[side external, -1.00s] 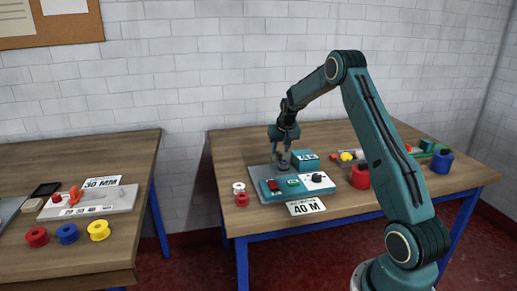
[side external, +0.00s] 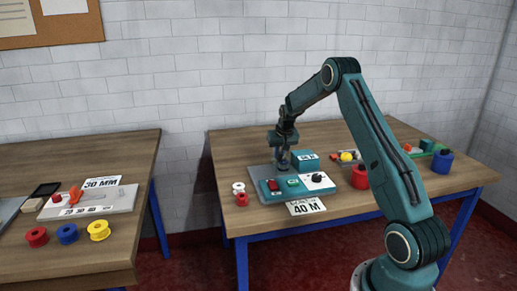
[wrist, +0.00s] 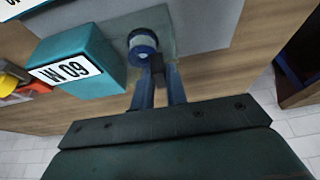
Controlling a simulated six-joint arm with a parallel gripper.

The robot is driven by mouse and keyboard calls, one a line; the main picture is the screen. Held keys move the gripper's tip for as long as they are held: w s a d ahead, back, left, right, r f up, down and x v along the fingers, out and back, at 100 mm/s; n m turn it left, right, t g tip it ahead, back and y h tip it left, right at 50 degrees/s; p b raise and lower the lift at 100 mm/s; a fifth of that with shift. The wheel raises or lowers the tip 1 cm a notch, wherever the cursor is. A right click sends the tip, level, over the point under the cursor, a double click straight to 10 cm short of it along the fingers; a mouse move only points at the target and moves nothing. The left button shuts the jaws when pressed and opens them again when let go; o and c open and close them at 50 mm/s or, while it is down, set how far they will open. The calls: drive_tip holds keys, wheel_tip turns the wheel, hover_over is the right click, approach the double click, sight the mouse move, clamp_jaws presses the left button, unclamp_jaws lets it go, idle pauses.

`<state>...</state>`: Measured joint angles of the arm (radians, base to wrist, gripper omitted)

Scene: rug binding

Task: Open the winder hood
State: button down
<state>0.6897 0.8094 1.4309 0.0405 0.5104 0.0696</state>
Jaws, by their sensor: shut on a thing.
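The winder is a grey base plate (side external: 256,172) on the right table, with a teal control panel (side external: 285,193) in front and a teal box (side external: 306,160) behind.
White and red spools (side external: 240,193) lie left of the winder. A "40 M" card (side external: 306,206) lies in front. A red spool (side external: 359,177) and a blue spool (side external: 442,161) stand to the right. The left table holds another device (side external: 90,202).

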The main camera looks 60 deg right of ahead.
drive_tip(key=shift+a, duration=0.1)
drive_tip(key=w+a, duration=0.5)
drive_tip(key=shift+w+a, duration=0.3)
drive_tip(key=shift+w, duration=0.1)
drive_tip(key=c, duration=1.4)
unclamp_jaws()
drive_tip(key=v, duration=1.4)
